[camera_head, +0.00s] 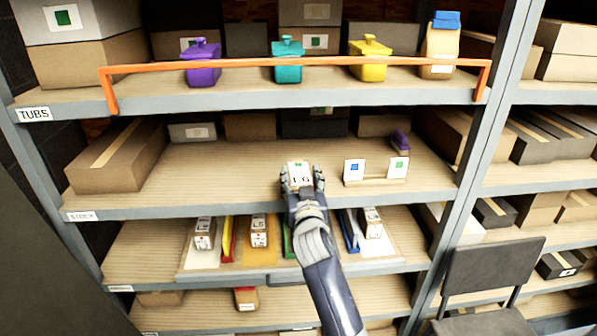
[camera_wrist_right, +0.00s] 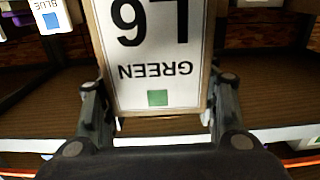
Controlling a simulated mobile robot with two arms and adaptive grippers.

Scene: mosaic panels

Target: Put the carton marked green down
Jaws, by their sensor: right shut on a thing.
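The carton marked green (camera_head: 299,174) has a white label reading L6 and a green square. In the right wrist view the carton (camera_wrist_right: 158,62) sits between the two fingers, its label reading GREEN upside down. Whether the carton touches the shelf cannot be told. My left gripper is not in view.
To the right on this shelf stand blue-marked (camera_head: 354,170) and green-marked (camera_head: 397,167) cards on a low holder, with a purple item (camera_head: 400,141) behind. A long brown box (camera_head: 118,156) lies at left. The shelf between is clear. An orange rail (camera_head: 300,66) crosses the shelf above.

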